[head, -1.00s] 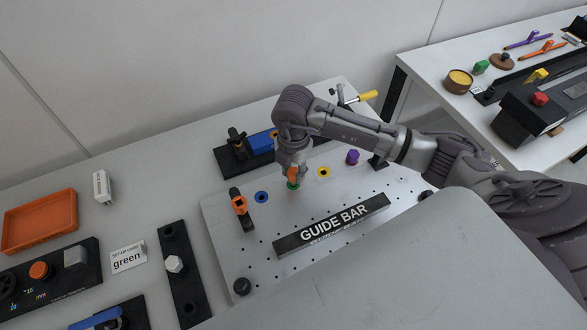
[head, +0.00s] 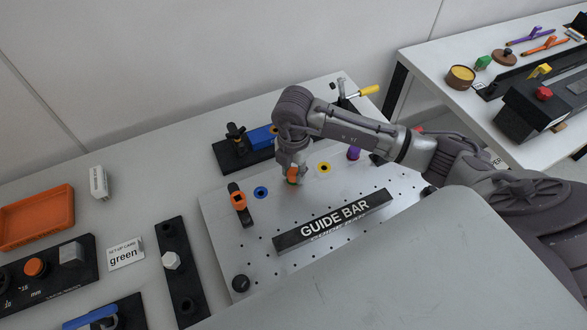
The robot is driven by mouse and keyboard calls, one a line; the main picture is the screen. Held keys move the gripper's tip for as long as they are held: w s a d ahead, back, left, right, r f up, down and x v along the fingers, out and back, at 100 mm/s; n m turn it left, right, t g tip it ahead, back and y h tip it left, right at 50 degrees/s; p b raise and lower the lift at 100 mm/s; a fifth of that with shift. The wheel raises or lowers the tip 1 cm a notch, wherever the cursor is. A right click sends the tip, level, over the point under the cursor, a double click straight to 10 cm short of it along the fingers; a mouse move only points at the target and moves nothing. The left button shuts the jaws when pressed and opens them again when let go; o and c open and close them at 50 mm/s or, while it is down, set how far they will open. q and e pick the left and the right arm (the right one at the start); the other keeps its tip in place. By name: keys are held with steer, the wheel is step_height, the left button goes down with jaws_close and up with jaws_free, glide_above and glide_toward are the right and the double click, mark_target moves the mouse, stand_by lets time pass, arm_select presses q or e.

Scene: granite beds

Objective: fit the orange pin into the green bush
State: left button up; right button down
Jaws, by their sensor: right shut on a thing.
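The orange pin (head: 292,175) is upright between the fingers of my right gripper (head: 293,172), which is shut on it just above the drilled metal plate (head: 222,217). The pin stands between the blue bush (head: 261,193) and the yellow bush (head: 324,168) in the row. The green bush is not visible now; the gripper and pin cover the spot where green showed earlier. I cannot tell how deep the pin sits. My left gripper is not in view.
The black guide bar (head: 333,219) lies in front of the gripper.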

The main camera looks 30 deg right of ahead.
steer(key=shift+f, duration=0.25)
steer(key=c, duration=0.8)
jaws_free()
steer(key=shift+r+p, duration=1.85)
steer(key=shift+r, duration=0.75)
